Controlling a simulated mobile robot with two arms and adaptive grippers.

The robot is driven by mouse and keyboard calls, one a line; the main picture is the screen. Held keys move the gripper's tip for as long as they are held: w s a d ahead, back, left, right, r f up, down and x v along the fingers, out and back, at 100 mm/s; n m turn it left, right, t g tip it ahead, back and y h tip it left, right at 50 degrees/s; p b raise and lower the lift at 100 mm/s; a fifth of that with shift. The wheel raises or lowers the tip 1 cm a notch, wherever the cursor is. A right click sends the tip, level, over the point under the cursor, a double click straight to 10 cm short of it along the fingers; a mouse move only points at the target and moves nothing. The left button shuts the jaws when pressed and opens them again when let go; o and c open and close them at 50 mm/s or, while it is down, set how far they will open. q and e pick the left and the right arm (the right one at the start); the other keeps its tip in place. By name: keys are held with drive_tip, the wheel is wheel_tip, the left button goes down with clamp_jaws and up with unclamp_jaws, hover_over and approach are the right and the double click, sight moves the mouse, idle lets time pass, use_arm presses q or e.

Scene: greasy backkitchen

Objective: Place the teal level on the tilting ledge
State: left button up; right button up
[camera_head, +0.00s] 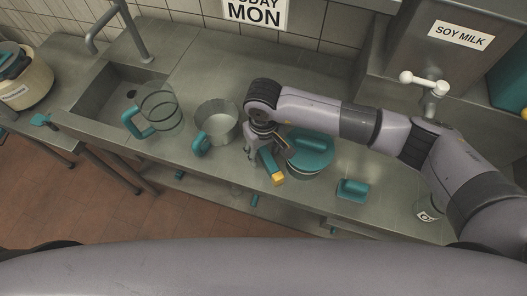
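A short teal bar with a yellow end (268,165), which looks like the level, is at the front middle of the steel counter. My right gripper (258,148) is right at its far end, pointing down, with fingers close around or beside the bar. The gripper and arm hide that end, so I cannot tell whether the fingers grip it. The bar slants toward the counter's front edge; whether it touches the counter is unclear. I cannot pick out a tilting ledge for certain. My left gripper is out of view.
A teal-lidded pot (312,145) stands just right of the gripper, a steel pot (217,122) just left. A glass jug (160,108) stands by the sink (112,95). A soy milk dispenser (440,50) stands behind my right arm.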

clamp_jaws()
idle(0.4)
drive_tip(key=shift+r, duration=0.2)
